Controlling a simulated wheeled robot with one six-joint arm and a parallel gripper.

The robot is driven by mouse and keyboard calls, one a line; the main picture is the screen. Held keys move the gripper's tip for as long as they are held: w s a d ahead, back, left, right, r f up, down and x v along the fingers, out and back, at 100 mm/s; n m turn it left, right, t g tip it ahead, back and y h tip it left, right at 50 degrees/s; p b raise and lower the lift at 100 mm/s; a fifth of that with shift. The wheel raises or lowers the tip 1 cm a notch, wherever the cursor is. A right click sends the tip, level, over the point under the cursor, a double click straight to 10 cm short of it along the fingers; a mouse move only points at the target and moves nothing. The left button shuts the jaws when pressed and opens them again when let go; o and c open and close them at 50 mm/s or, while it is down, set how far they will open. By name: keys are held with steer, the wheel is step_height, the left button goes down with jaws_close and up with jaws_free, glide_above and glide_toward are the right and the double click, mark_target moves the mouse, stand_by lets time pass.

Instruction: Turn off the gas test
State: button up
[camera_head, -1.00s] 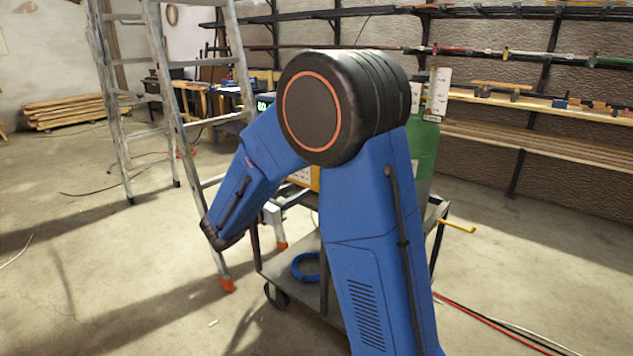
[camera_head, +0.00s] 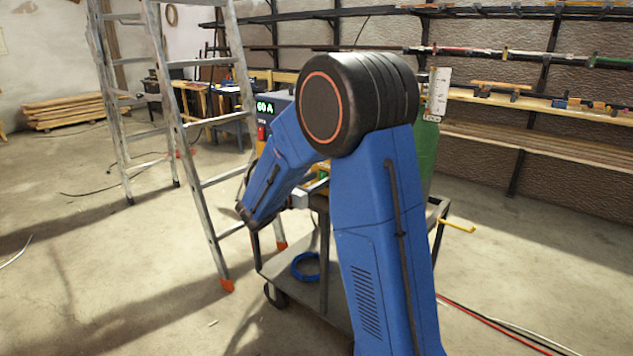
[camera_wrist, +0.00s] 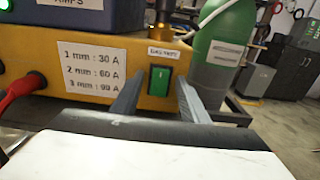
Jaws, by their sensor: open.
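The gas test switch (camera_wrist: 159,80) is a small green rocker on the front of a yellow unit (camera_wrist: 100,30), under a small white label (camera_wrist: 163,53) whose print is blurred. A card of mm and A values (camera_wrist: 93,67) is to its left. In the wrist view my gripper (camera_wrist: 158,92) is open and empty, one finger on each side of the switch in the picture. I cannot tell whether either finger touches the panel.
A green gas cylinder (camera_head: 427,155) stands right of the unit on a cart (camera_head: 330,300). A blue coil (camera_head: 305,266) lies on its lower shelf. A ladder (camera_head: 200,130) stands close to the left. A red plug and cable (camera_wrist: 20,88) come out left of the card.

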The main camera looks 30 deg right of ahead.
jaws_close()
steer(key=shift+f+h, duration=0.35)
steer(key=shift+h, duration=0.25)
steer(key=shift+f+t+h, duration=0.15)
steer(key=shift+t+h, duration=0.45)
steer(key=shift+h, duration=0.4)
jaws_free()
steer(key=shift+a, duration=0.1)
